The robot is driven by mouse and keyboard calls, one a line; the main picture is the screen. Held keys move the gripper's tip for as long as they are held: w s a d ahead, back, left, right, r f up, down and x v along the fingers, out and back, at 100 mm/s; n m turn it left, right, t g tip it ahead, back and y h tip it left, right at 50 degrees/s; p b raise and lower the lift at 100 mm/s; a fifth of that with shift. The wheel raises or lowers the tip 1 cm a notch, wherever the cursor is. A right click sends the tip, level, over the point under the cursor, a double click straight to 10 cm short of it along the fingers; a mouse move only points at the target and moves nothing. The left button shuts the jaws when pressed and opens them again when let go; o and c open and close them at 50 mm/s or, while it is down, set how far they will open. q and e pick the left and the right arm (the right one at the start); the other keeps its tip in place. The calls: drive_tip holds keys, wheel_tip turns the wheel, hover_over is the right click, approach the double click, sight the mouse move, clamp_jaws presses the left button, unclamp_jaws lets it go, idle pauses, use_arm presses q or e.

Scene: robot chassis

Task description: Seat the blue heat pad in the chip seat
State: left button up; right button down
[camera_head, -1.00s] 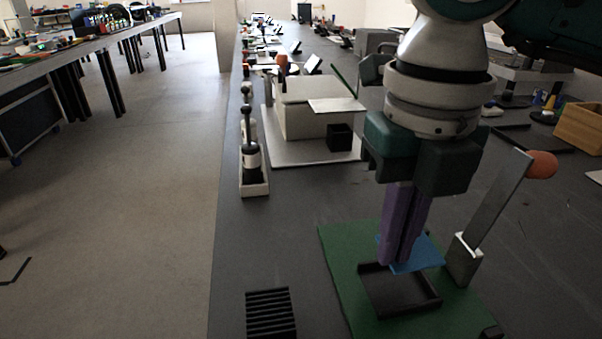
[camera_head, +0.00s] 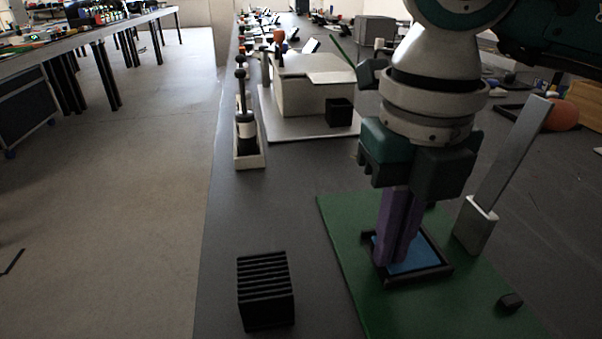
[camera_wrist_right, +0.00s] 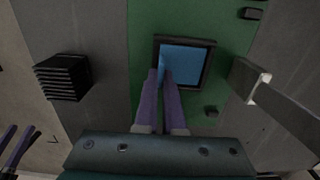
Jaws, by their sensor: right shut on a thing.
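The blue heat pad (camera_head: 415,255) lies flat within the black square frame of the chip seat (camera_head: 443,271), on the green board (camera_head: 352,261). In the right wrist view the blue pad (camera_wrist_right: 188,66) fills most of the inside of the black frame (camera_wrist_right: 208,67). My right gripper (camera_head: 393,262) points down with its purple fingers close together at the pad's left side. It is shut on the pad; in the wrist view its fingertips (camera_wrist_right: 163,72) meet there. The fingers hide part of the pad and frame.
A black finned block (camera_head: 266,291) stands on the table left of the board. Small black blocks sit on the board. A white box (camera_head: 310,95) stands behind.

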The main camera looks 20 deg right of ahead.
drive_tip(key=shift+f, duration=0.3)
drive_tip(key=c, duration=0.9)
unclamp_jaws()
drive_tip(key=shift+c, duration=0.2)
wheel_tip(320, 180, up, 9)
drive_tip(key=shift+f+p, duration=0.1)
drive_tip(key=shift+p, duration=0.65)
drive_tip(key=shift+r, duration=0.6)
